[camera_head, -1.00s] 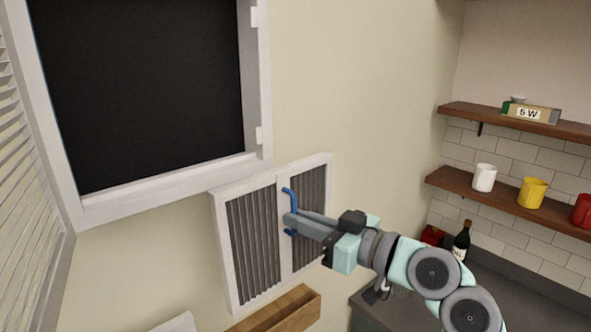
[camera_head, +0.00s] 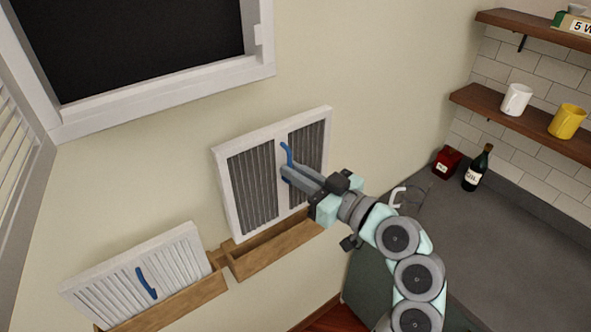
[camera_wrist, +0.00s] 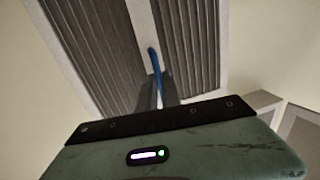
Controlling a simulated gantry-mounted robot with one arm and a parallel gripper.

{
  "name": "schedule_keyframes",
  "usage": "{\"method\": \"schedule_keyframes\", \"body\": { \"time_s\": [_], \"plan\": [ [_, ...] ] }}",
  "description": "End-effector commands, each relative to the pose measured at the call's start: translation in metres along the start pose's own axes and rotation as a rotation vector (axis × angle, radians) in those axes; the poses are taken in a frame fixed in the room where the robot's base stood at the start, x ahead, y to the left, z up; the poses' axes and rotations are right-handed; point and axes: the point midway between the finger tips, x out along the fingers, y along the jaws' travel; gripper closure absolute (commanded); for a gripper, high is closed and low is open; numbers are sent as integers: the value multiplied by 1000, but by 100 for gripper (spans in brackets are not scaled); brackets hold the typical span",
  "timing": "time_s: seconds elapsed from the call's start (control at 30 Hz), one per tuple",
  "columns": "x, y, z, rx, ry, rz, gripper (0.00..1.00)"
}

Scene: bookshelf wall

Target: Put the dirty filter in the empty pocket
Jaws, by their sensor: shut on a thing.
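The dirty filter (camera_head: 255,186) is a white-framed panel with dark grey pleats and a blue handle (camera_head: 286,156) on its middle bar. My gripper (camera_head: 287,172) is shut on that blue handle. The filter is upright, slightly tilted in the picture, with its lower edge at the empty wooden pocket (camera_head: 275,252) on the wall. I cannot tell whether the lower edge is inside the pocket or just above it. In the wrist view, the dark pleats (camera_wrist: 95,45) lie on both sides of the handle (camera_wrist: 154,60), between my fingers.
A clean white filter (camera_head: 185,262) with a blue handle stands in the left wooden pocket (camera_head: 172,308). The white-framed wall opening (camera_head: 165,100) is above, dark inside. At right are a counter (camera_head: 500,250), a bottle (camera_head: 477,168) and shelves with mugs (camera_head: 515,100).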

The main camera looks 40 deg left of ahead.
Motion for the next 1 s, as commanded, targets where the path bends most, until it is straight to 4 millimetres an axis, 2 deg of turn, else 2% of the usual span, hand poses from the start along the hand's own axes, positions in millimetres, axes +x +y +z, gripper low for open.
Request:
{"method": "schedule_keyframes", "body": {
  "time_s": [0.27, 1.0],
  "plan": [
    [0, 0, 4, -1, 4, 4, 100],
    [15, 3, 50, -1, 2, 3, 100]
  ]
}}
